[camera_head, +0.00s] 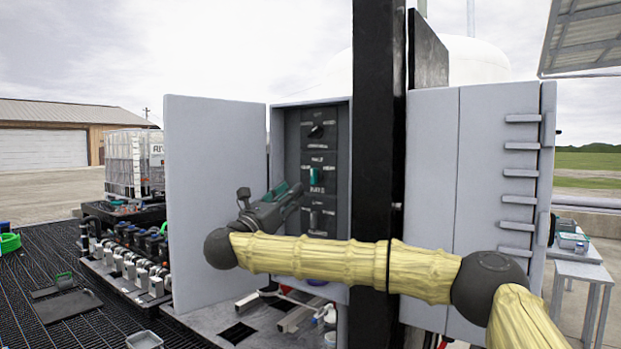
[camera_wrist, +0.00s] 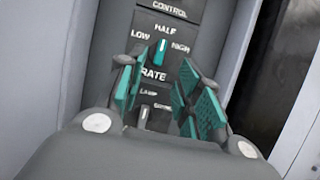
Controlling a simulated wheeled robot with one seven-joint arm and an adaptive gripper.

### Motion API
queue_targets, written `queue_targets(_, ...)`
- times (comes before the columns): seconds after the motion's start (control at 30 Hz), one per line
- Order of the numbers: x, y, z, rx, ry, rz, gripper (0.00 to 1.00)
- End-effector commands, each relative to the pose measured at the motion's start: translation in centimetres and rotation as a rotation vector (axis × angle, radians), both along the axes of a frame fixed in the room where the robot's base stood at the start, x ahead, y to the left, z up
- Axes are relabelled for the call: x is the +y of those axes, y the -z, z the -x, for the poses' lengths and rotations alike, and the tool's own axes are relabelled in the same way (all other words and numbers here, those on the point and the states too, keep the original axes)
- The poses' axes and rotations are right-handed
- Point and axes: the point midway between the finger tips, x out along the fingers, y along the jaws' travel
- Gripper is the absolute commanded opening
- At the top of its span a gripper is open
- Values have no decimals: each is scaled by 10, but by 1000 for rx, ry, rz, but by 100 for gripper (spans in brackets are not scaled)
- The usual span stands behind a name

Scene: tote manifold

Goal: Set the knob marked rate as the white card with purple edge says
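The rate knob (camera_wrist: 161,50) is a teal knob on the grey panel. It stands upright and points at HALF, with LOW to its left and HIGH to its right; the word RATE is below it. In the head view the knob (camera_head: 315,177) shows in the middle of the open cabinet's panel. My gripper (camera_wrist: 160,72) is open, its teal-padded fingers apart and nothing held. The knob appears just beyond the fingertips, between their lines; I cannot tell the exact gap. In the head view my gripper (camera_head: 291,190) is left of the knob. No white card with purple edge is visible.
A control knob (camera_head: 316,132) is above and a lamp switch (camera_wrist: 144,115) below. The open cabinet door (camera_head: 213,200) stands left of my gripper. A black post (camera_head: 374,120) stands close on the right. Pipework and bottles (camera_head: 135,265) lie at left.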

Motion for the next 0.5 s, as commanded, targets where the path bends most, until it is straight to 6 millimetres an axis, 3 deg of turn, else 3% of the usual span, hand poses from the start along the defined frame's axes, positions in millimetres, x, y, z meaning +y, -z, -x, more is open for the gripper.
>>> queue_targets(0.5, -43, -33, -59, 2, 2, 3, 35)
